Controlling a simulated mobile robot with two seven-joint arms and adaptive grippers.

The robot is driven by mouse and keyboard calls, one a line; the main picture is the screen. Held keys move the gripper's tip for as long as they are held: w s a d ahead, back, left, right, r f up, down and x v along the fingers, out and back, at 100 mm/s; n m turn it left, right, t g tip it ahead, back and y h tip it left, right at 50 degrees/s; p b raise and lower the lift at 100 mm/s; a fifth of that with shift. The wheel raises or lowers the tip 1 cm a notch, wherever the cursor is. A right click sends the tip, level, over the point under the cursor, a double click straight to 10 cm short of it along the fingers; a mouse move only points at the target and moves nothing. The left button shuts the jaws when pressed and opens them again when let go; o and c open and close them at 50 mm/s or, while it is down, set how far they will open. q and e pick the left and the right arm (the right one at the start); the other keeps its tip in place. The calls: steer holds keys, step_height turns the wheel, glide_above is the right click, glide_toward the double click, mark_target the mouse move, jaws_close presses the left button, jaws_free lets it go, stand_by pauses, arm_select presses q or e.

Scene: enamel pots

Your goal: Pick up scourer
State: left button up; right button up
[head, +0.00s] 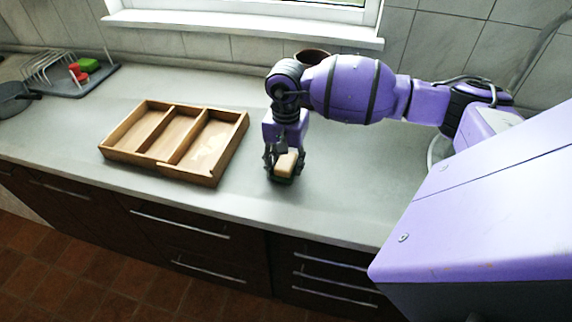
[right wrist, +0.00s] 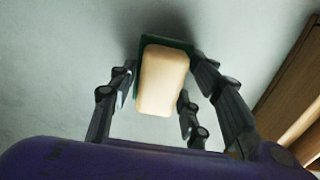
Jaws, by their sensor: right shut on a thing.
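The scourer (head: 286,164) is a block with a pale tan body and a dark green layer. It is between the fingers of my right gripper (head: 284,166), just right of the wooden tray. In the right wrist view the scourer (right wrist: 163,80) shows its tan face, with the green edge behind it. The fingers of the right gripper (right wrist: 165,95) are shut on its sides. It is at or just above the counter; I cannot tell if it touches. My left gripper is not in view.
A wooden tray (head: 158,157) with compartments lies on the counter (head: 340,205) left of the gripper. A dish rack (head: 50,66), a dark mat with red and green items, and a pan (head: 14,97) are at the far left. A brown round-rimmed pot (head: 313,56) stands behind my right arm.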

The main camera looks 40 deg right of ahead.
step_height(320, 180, up, 3)
steer(key=shift+f, duration=0.2)
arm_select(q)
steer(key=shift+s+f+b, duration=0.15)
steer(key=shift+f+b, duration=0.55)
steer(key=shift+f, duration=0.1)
arm_select(e)
steer(key=s+a+r, duration=0.8)
steer(key=s+r, duration=0.1)
steer(key=s, duration=0.2)
steer(key=shift+s+r, duration=0.35)
steer(key=shift+d, duration=0.1)
steer(key=o, duration=0.5)
steer(key=shift+c, duration=1.6)
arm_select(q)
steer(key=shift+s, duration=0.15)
arm_select(e)
steer(key=shift+c, duration=0.2)
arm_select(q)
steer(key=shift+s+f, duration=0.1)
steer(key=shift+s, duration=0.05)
